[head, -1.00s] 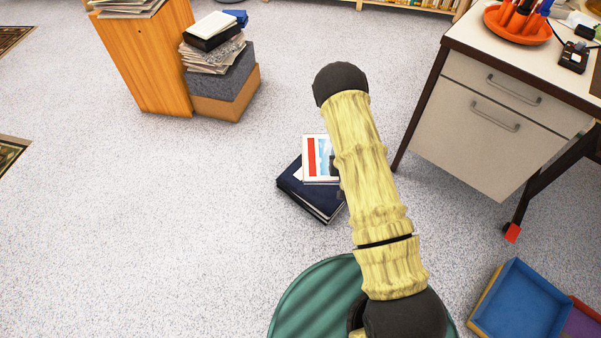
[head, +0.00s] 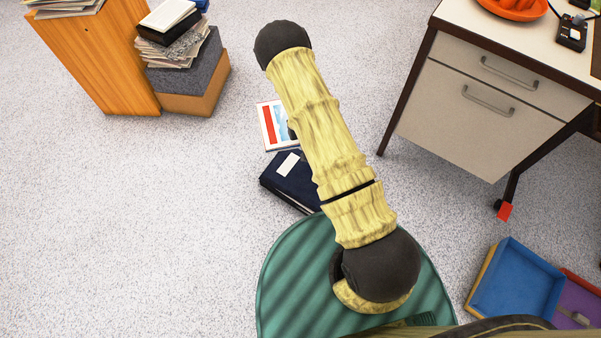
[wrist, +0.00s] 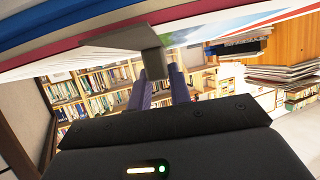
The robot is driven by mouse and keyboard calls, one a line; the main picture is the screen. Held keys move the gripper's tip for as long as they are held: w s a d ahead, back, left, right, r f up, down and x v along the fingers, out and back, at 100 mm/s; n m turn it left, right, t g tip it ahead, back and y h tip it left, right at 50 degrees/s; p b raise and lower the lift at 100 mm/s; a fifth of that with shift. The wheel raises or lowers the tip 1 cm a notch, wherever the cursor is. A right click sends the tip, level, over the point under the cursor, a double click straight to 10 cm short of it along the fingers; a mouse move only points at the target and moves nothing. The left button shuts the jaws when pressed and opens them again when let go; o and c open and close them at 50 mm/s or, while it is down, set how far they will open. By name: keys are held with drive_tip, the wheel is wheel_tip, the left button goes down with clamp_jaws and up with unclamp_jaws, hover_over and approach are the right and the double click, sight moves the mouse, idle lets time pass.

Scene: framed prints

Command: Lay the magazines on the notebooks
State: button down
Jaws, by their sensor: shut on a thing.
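A magazine (head: 268,127) with a red, white and blue cover shows left of my arm in the head view. In the wrist view the magazine (wrist: 250,22) spans the top of the picture, close to the camera. My gripper (wrist: 150,55) is shut on its edge; in the head view my forearm mostly hides the gripper. A dark blue notebook (head: 283,184) with a white label lies on the floor, nearer to me than the magazine and partly hidden by my arm. Whether there are more notebooks under it I cannot tell.
A wooden cabinet (head: 95,60) and boxes (head: 190,95) topped with papers (head: 178,47) stand at the upper left. A desk with drawers (head: 480,110) stands at the right. A blue tray (head: 515,285) lies at the lower right. Floor at the left is clear.

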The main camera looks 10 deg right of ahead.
drive_tip(key=shift+a, duration=0.1)
drive_tip(key=f+m+h+b, duration=0.1)
drive_tip(key=b, duration=0.1)
drive_tip(key=w+d+f+m+h+b, duration=0.1)
drive_tip(key=f+b, duration=0.1)
drive_tip(key=w+d+f+m+h+b, duration=0.1)
drive_tip(key=f+b, duration=0.1)
drive_tip(key=shift+w+d+f+h, duration=0.15)
drive_tip(key=shift+d+f+h, duration=0.1)
drive_tip(key=shift+h, duration=0.15)
wheel_tip(320, 180, down, 4)
drive_tip(key=m+g+h+b, duration=0.2)
drive_tip(key=m+h+b, duration=0.1)
drive_tip(key=b, duration=0.2)
drive_tip(key=m+g+h+b, duration=0.5)
drive_tip(key=m+b, duration=0.2)
drive_tip(key=b, duration=0.2)
hover_over(299, 178)
wheel_tip(299, 178, down, 12)
drive_tip(key=shift+d+r, duration=0.1)
wheel_tip(299, 178, down, 6)
drive_tip(key=b, duration=0.4)
drive_tip(key=shift+f, duration=0.2)
drive_tip(key=shift+f+b, duration=1.3)
drive_tip(key=shift+f, duration=0.5)
